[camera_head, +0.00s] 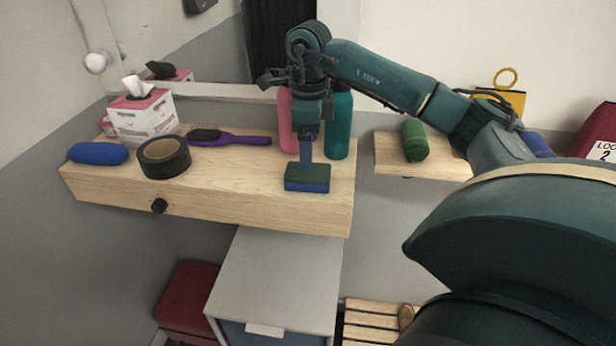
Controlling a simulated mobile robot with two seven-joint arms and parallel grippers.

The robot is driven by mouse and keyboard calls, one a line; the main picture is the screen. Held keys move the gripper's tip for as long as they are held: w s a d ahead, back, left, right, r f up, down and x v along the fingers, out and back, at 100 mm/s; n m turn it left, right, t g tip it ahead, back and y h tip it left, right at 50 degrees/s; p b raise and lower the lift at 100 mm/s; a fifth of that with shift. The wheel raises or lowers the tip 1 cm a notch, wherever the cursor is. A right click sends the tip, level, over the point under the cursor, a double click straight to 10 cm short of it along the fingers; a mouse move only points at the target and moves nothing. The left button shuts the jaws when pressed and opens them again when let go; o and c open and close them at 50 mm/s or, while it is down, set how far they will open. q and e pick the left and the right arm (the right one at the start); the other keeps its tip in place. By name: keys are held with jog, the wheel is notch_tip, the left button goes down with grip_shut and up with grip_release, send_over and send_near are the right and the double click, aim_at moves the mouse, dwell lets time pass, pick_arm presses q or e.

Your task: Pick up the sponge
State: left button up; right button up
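The sponge (307,184) is a small block with a dark green top and a blue lower part, near the front right of the wooden shelf. My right gripper (306,160) comes in from the right and points straight down over the sponge. Its fingers reach the sponge's top and overlap it in the picture. They line up as one narrow strip, so I cannot tell whether they are open or closed on the sponge. I also cannot tell whether the sponge rests on the shelf or is slightly raised. My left gripper is not in view.
On the wooden shelf (240,208) stand a tissue box (144,116), black tape roll (163,158), blue case (98,153) and purple hairbrush (238,140). A pink bottle (285,115) and teal bottle (339,125) stand close behind my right gripper. The shelf left of the sponge is clear.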

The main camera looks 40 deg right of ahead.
aim_at(308, 177)
jog(key=shift+a+f+p, duration=0.15)
jog(key=shift+f+p, duration=0.45)
jog(key=shift+f, duration=2.75)
jog(key=c, duration=1.1)
